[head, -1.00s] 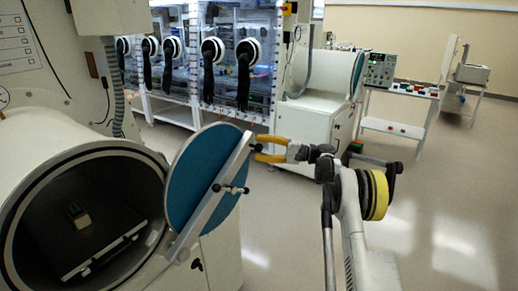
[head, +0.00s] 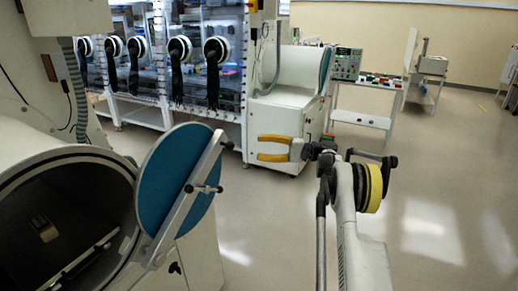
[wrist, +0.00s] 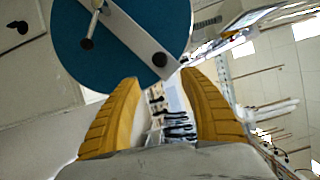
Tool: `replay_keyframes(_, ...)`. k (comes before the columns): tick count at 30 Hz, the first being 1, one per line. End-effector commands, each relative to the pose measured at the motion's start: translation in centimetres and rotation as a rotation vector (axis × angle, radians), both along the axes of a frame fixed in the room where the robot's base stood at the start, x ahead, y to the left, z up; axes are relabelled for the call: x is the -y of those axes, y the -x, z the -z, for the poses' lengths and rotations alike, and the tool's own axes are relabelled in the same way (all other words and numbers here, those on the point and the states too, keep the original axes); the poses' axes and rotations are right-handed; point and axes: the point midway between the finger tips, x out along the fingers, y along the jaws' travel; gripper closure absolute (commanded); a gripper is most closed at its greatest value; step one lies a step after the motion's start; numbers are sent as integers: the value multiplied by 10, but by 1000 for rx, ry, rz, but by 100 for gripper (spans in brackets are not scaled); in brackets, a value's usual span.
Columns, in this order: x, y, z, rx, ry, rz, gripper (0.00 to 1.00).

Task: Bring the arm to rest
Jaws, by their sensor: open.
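My gripper (head: 262,148) is open and empty, its two yellow fingers pointing left in the head view. It is held in the air to the right of the round blue door (head: 168,172), with a visible gap between them. In the wrist view the yellow fingers (wrist: 158,110) stand apart, and the blue door (wrist: 100,45) with its pale bar lies beyond them. My arm reaches up from the bottom right of the head view.
The open round chamber (head: 128,185) at the left holds a tray (head: 75,262) with a small block (head: 44,229) on it. A glovebox row (head: 215,75) stands behind. A white cabinet (head: 285,125) and a trolley (head: 362,119) stand beyond my gripper. Floor at the right is clear.

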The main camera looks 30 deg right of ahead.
Motion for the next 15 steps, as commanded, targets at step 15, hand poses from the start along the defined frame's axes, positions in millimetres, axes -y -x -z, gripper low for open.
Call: replay_keyframes(15,-51,-7,-25,-70,113,-2,49)
